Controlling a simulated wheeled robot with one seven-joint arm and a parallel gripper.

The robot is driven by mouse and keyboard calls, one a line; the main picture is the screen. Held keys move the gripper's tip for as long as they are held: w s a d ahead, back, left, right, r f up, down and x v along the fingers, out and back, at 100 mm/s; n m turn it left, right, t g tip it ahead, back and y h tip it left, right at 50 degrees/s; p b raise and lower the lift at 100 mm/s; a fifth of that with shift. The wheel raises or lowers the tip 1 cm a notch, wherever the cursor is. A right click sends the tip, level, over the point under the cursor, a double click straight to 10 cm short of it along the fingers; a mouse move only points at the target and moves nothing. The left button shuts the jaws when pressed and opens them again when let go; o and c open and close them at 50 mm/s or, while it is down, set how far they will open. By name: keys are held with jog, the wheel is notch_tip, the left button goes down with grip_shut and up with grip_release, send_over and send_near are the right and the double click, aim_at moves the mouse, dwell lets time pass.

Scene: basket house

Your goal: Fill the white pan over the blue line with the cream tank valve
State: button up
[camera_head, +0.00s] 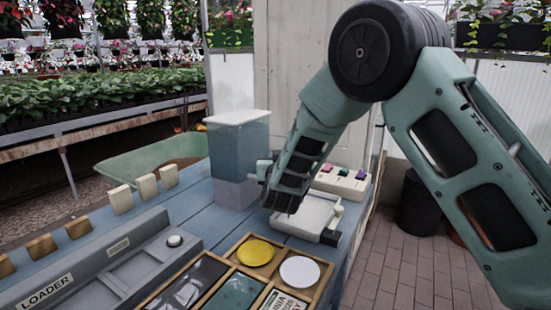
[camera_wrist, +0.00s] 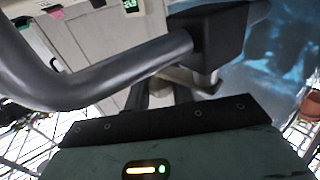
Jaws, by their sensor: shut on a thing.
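The tank (camera_head: 240,160) is a translucent blue-grey box with a white lid on the blue table. My gripper (camera_head: 266,176) is at the tank's lower right side, shut on what appears to be its valve, which my fingers mostly hide. The cream colour of the valve does not show clearly. I cannot make out the blue line or the level inside. In the wrist view, dark gripper parts (camera_wrist: 205,35) fill the middle.
A pale box with coloured buttons (camera_head: 342,180) stands behind the pan. A wooden tray (camera_head: 222,262) with a yellow disc (camera_head: 255,252) and a white disc (camera_head: 299,271) lies in front. A grey loader (camera_head: 110,262) is at left. Several upright blocks line the table's far edge.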

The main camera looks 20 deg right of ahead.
jog(key=m+h, duration=0.1)
jog(key=h, duration=0.1)
jog(key=s+m+g+h+p, duration=0.1)
jog(key=m+h, duration=0.1)
jog(key=shift+s+d+r+g, duration=0.1)
jog(key=shift+d+g, duration=0.1)
jog(key=shift+g, duration=0.1)
jog(key=shift+s+d+m+g+h+p, duration=0.1)
jog(key=shift+s+m+g+h+p, duration=0.2)
jog(key=shift+m+g+h, duration=0.4)
jog(key=shift+s+d+m+g+h+p, duration=0.15)
jog(key=shift+m+g+h+p, duration=0.2)
jog(key=shift+h, duration=0.55)
jog(key=shift+a, duration=0.1)
jog(key=o, duration=0.9)
jog(key=shift+o, duration=0.2)
jog(key=shift+s+a, duration=0.1)
jog(key=shift+s, duration=0.05)
jog(key=b+v, duration=0.1)
jog(key=v, duration=1.6)
